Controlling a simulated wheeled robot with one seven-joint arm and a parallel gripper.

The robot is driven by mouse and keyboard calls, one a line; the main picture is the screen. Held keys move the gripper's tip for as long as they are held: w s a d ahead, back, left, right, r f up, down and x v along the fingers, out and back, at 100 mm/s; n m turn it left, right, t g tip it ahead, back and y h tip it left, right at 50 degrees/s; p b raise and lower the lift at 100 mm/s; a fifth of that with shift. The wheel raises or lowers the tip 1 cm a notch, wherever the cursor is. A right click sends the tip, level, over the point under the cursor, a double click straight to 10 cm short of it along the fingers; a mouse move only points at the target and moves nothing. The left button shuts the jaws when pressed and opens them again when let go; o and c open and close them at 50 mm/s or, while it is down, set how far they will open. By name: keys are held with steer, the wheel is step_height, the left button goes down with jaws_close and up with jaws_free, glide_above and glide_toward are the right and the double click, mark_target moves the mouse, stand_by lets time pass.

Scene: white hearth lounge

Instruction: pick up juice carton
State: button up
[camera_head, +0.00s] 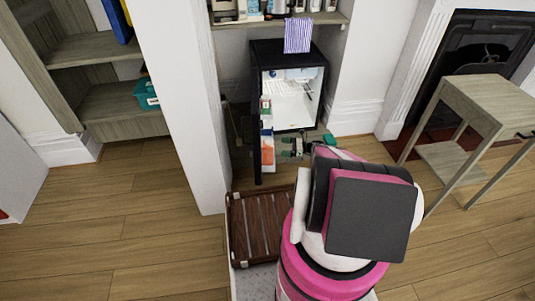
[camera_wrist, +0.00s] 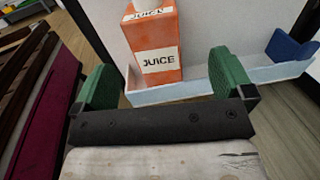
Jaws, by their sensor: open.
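The orange juice carton (camera_wrist: 150,36), with a white "JUICE" label, stands upright in a pale door shelf (camera_wrist: 197,85) of the open fridge. It also shows in the head view (camera_head: 267,153) on the inner side of the fridge door. My gripper (camera_wrist: 165,82) is open, with its green fingers apart and nothing between them. The carton lies just beyond the fingertips, roughly between them in the wrist view, its base partly behind the shelf's front lip. In the head view, my gripper (camera_head: 304,146) is to the right of the carton, in front of the fridge.
A blue item (camera_wrist: 290,48) sits right of the carton. A small table (camera_head: 487,97) stands right; floor is clear at left.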

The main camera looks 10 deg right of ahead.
mark_target(268, 146)
steer(key=shift+s+r+x, duration=0.1)
steer(key=shift+s+x, duration=0.05)
steer(key=shift+x, duration=1.45)
steer(key=shift+s+r+x, duration=0.1)
steer(key=shift+x, duration=1.5)
steer(key=shift+s+r+x, duration=0.1)
steer(key=shift+s+x, duration=0.05)
steer(key=shift+x, duration=1.45)
steer(key=c, duration=1.2)
steer(key=shift+c, duration=0.6)
